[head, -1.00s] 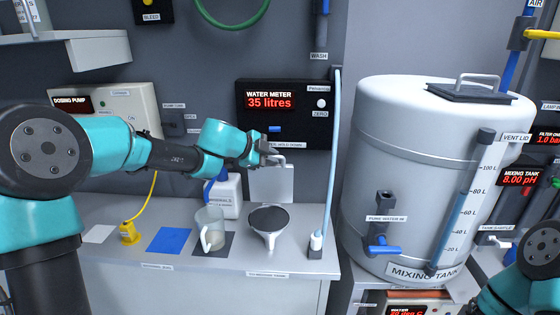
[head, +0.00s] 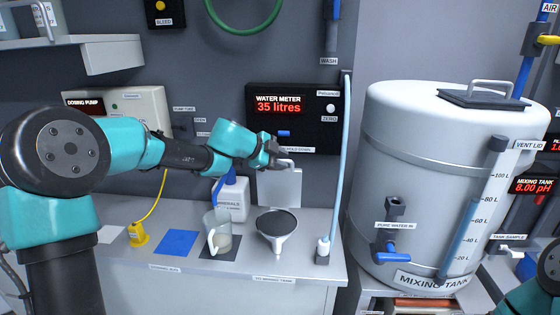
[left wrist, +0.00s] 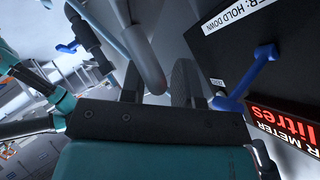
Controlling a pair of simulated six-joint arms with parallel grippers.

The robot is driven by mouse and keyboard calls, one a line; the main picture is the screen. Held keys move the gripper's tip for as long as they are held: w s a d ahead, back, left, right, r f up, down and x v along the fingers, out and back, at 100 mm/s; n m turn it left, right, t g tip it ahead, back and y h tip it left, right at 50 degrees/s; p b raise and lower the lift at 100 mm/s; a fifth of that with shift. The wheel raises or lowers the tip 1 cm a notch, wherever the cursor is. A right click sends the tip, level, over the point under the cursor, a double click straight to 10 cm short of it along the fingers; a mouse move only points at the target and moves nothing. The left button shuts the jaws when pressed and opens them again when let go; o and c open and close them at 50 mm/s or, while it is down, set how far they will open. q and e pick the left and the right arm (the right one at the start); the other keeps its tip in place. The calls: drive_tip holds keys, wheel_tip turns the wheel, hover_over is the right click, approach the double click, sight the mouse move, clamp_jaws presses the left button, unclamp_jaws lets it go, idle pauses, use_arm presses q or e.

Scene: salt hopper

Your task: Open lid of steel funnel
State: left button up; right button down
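The steel funnel (head: 276,243) stands on the left bench, its dark round mouth facing up. Its square grey lid (head: 280,189) stands upright behind the mouth, with a bar handle (head: 286,163) on its upper edge. My left gripper (head: 278,158) is at this handle. In the left wrist view, the grey handle bar (left wrist: 148,62) runs between the two dark fingers of my left gripper (left wrist: 158,82), which look closed on it. The contact is partly hidden. My right gripper is out of view; only part of my right arm shows at the lower right.
A clear jug (head: 217,232) and a white minerals bottle (head: 232,197) stand left of the funnel. The water meter (head: 292,125) is on the wall close behind my gripper. A pale hose (head: 346,160) hangs to the right, before the large mixing tank (head: 440,190).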

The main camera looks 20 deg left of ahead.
use_arm(q)
drive_tip(key=shift+s+d+f, duration=0.1)
drive_tip(key=shift+s+f, duration=0.05)
drive_tip(key=shift+f, duration=0.15)
drive_tip(key=v, duration=1.7)
drive_tip(key=shift+a+r, duration=0.25)
drive_tip(key=shift+r, duration=0.25)
